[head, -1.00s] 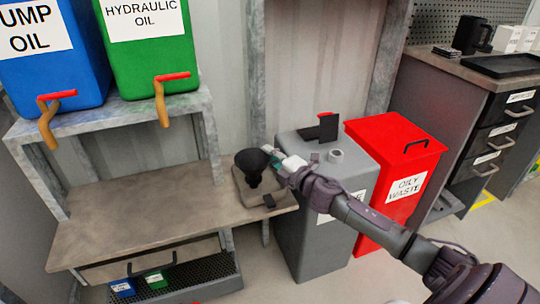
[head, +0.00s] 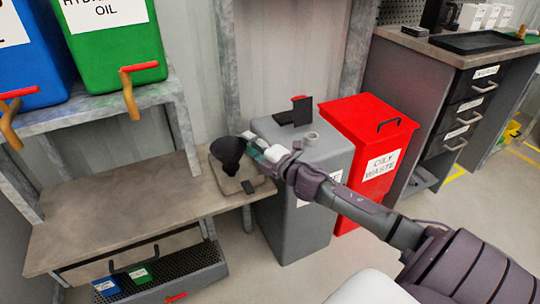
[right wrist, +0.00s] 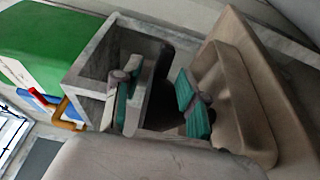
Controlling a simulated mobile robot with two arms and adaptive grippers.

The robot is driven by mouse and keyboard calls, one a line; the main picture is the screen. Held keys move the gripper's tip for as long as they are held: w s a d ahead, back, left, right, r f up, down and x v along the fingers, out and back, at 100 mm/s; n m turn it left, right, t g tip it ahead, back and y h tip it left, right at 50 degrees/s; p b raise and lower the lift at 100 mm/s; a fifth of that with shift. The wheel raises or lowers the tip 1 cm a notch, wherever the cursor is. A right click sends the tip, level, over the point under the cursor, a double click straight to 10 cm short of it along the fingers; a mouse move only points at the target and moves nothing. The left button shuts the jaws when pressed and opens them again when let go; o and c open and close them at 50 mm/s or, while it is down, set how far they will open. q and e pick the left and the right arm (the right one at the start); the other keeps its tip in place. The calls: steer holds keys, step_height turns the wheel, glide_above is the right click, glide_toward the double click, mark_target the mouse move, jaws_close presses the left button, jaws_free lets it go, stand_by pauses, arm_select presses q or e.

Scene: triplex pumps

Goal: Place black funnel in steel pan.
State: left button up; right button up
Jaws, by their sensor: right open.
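The black funnel (head: 228,153) stands wide end up over the steel pan (head: 262,183) at the right end of the workbench. Its lower end appears to be inside the pan. My right gripper (head: 256,150) is just to the right of the funnel's upper part, with its jaws open. In the right wrist view, the teal-padded fingers of my right gripper (right wrist: 163,100) are spread apart, and the pan (right wrist: 246,100) shows beside them. A dark shape behind the fingers may be the funnel. I cannot tell whether a finger touches the funnel. My left gripper is not in view.
A grey bin (head: 300,215) and a red oily waste bin (head: 367,150) stand right of the workbench (head: 110,215). Blue (head: 30,60) and green (head: 112,50) oil containers sit on the shelf above. A small dark item (head: 248,187) lies at the pan's front.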

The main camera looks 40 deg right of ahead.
steer(key=s+p, duration=0.1)
steer(key=s, duration=0.9)
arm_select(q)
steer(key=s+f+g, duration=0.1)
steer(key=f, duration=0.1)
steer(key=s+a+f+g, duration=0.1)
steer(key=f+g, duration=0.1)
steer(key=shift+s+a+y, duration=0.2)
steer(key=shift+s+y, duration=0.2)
arm_select(e)
steer(key=s+a+f+m+g, duration=0.3)
steer(key=s+a+m, duration=0.3)
steer(key=a, duration=0.5)
steer(key=s+a+f+m+g, duration=0.4)
steer(key=s+a+m, duration=0.2)
steer(key=a+m, duration=0.4)
steer(key=shift+s+a+m, duration=0.15)
steer(key=shift+a+m, duration=0.25)
